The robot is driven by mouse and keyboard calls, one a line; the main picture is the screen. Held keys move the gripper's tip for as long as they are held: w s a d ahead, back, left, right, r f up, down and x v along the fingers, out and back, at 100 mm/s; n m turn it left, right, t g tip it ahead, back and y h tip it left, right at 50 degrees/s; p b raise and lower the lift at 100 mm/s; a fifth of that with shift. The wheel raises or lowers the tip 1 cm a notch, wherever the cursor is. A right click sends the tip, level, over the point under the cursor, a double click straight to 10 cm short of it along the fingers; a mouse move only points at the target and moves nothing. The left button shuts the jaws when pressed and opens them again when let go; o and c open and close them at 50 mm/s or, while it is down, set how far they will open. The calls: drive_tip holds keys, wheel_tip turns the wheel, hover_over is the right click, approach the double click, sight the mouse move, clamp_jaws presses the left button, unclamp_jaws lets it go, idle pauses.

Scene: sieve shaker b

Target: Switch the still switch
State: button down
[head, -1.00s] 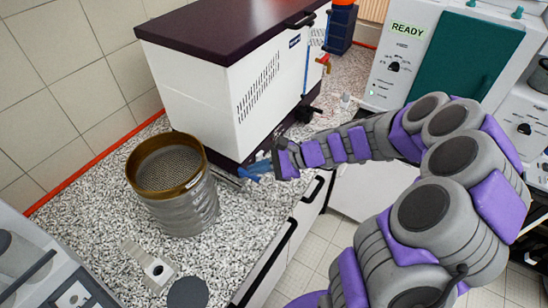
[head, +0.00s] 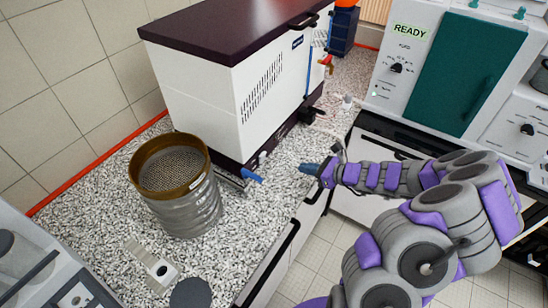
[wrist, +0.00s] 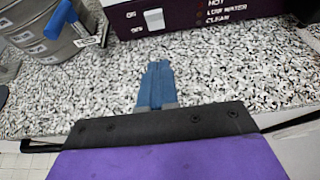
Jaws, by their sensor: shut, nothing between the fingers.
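The still is a white cabinet (head: 225,95) with a dark top and a dark base, standing on the speckled counter. In the wrist view its dark base panel (wrist: 225,20) carries a pale rocker switch (wrist: 154,18) with small labels at its left. I cannot make out which way the switch is set, nor pick it out clearly in the head view. My gripper (head: 309,168) has blue fingers, shut and empty, over the counter to the right of the still's front. In the wrist view the fingertips (wrist: 157,66) point at the switch, apart from it.
A blue lever (head: 251,175) projects at the still's near corner, left of my gripper; it also shows in the wrist view (wrist: 60,20). A metal sieve stack (head: 180,195) stands left. A teal-doored machine (head: 465,65) reads READY.

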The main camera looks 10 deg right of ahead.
sight(264, 156)
drive_tip(key=b+x, duration=0.2)
drive_tip(key=x, duration=0.7)
drive_tip(key=shift+w+a+f+b, duration=0.2)
drive_tip(key=shift+w+a+b, duration=0.1)
drive_tip(key=shift+b, duration=0.1)
drive_tip(key=shift+w+a+r+b, duration=0.35)
drive_tip(key=shift+w+a, duration=0.4)
drive_tip(key=shift+a, duration=0.1)
drive_tip(key=shift+w+a+r, duration=0.4)
drive_tip(key=shift+w+a, duration=0.2)
drive_tip(key=shift+r, duration=0.1)
